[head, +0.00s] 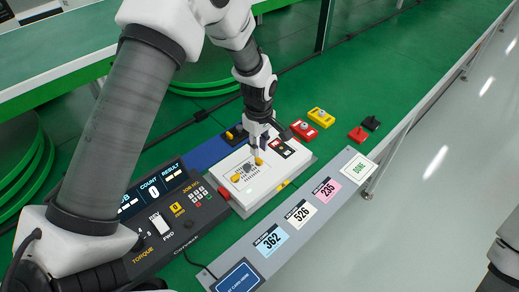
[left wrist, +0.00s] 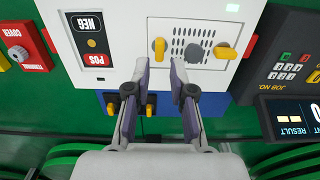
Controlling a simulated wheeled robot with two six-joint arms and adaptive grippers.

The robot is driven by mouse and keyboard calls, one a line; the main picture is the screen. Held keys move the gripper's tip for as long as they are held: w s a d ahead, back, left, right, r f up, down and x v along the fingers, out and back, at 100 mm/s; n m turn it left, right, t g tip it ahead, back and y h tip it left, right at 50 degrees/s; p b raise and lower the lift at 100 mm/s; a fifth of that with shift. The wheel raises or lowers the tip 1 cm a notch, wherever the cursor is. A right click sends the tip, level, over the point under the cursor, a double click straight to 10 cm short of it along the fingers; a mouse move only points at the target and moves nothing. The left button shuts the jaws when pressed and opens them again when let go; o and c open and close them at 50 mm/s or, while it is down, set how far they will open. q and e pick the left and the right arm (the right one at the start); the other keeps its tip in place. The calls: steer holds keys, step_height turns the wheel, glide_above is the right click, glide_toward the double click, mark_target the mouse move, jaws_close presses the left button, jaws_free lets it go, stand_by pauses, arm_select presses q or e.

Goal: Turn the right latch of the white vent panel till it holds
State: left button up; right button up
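The white vent panel (head: 262,186) lies on a white unit, with a slotted vent and a dark grey round part (left wrist: 194,53) in its middle. Its right latch (head: 259,161) is yellow; in the left wrist view this latch (left wrist: 159,48) points along the picture's height. The left latch (head: 235,178) is also yellow; in the left wrist view this latch (left wrist: 225,53) lies crosswise. My left gripper (left wrist: 159,70) is open, its two fingertips apart on either side of the right latch. Whether they touch it I cannot tell. My right gripper is out of the head view.
A POS/NEG terminal block (left wrist: 93,40) is beside the vent. A blue base (head: 205,153) lies behind, and a torque console (head: 172,210) stands left. Red (head: 304,130) and yellow (head: 320,116) parts lie beyond. A grey card rail (head: 325,215) runs in front.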

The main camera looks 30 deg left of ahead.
mark_target(258, 158)
arm_select(q)
steer(key=f, duration=0.3)
steer(key=shift+s, duration=0.35)
steer(key=shift+w+a+f, duration=0.1)
steer(key=shift+w+f, duration=0.2)
steer(key=shift+f, duration=0.3)
steer(key=shift+w+a+f, duration=0.1)
steer(key=shift+w+f, duration=0.15)
steer(key=shift+f, duration=0.35)
steer(key=shift+s+d+r, duration=0.15)
steer(key=shift+s+r, duration=0.15)
steer(key=c, duration=0.4)
jaws_close()
